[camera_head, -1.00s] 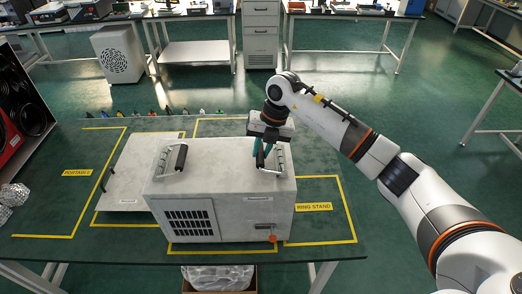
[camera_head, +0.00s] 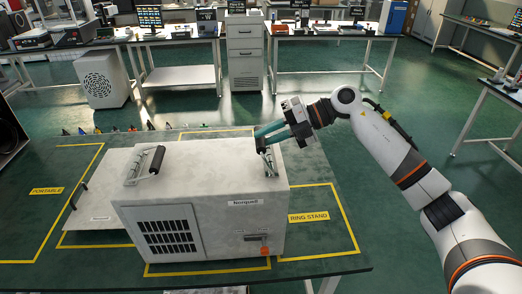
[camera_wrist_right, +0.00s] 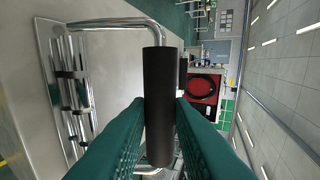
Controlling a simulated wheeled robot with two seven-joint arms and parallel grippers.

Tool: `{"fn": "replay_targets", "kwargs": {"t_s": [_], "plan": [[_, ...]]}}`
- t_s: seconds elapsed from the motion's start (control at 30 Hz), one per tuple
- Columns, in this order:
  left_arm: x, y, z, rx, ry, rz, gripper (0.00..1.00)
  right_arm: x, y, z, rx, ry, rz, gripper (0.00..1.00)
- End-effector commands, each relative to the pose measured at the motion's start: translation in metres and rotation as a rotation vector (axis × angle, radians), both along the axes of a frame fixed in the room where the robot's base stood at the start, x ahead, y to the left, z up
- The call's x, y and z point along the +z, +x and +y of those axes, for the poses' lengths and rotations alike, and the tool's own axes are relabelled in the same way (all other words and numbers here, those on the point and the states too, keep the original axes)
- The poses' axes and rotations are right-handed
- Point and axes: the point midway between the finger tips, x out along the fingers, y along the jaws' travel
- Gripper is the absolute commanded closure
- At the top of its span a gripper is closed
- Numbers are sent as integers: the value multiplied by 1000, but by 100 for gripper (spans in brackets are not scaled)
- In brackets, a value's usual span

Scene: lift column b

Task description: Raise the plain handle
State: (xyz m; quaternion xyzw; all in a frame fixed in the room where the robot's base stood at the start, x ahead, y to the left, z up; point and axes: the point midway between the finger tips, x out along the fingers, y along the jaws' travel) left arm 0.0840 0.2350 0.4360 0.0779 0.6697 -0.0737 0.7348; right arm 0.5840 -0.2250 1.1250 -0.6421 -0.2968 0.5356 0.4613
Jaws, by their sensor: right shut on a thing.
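A pale grey box (camera_head: 215,195) stands on the green bench, with two black-gripped metal handles on its top. My right gripper (camera_head: 262,133) comes in from the right, tilted, with teal fingers on the right handle (camera_head: 261,145). In the right wrist view the fingers lie on both sides of its black grip (camera_wrist_right: 158,100), shut on it. Its chrome arms run out from a bracket plate (camera_wrist_right: 72,85) with dark clips, so the grip stands away from the box top. The left handle (camera_head: 157,160) has a black grip and is free. My left gripper is not in view.
A lower pale panel (camera_head: 100,200) adjoins the box on the left. An orange knob (camera_head: 264,251) is on the box front. Yellow taped outlines mark the bench (camera_head: 325,245); its right part is clear. Small coloured items line the back edge.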

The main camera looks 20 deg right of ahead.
Motion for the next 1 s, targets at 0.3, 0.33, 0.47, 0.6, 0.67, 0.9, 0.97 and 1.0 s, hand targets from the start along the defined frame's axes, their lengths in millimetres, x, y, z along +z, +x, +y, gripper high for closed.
{"fn": "replay_targets", "kwargs": {"t_s": [0.3,0.33,0.47,0.6,0.67,0.9,0.97,1.0], "plan": [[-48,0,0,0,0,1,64,-8,-4,-17,-4,242,-69,100],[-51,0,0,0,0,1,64,-8,-4,-18,-4,262,-74,100],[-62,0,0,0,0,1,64,-7,-5,-21,-2,326,-93,100],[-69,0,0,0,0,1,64,-6,-6,-24,-3,374,-107,100],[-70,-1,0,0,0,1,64,-6,-6,-25,-2,389,-111,100],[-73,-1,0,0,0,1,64,-5,-7,-26,-1,414,-118,100],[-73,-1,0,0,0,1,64,-4,-7,-26,-1,415,-118,100],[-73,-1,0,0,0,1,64,-4,-7,-26,-1,415,-118,100]]}}
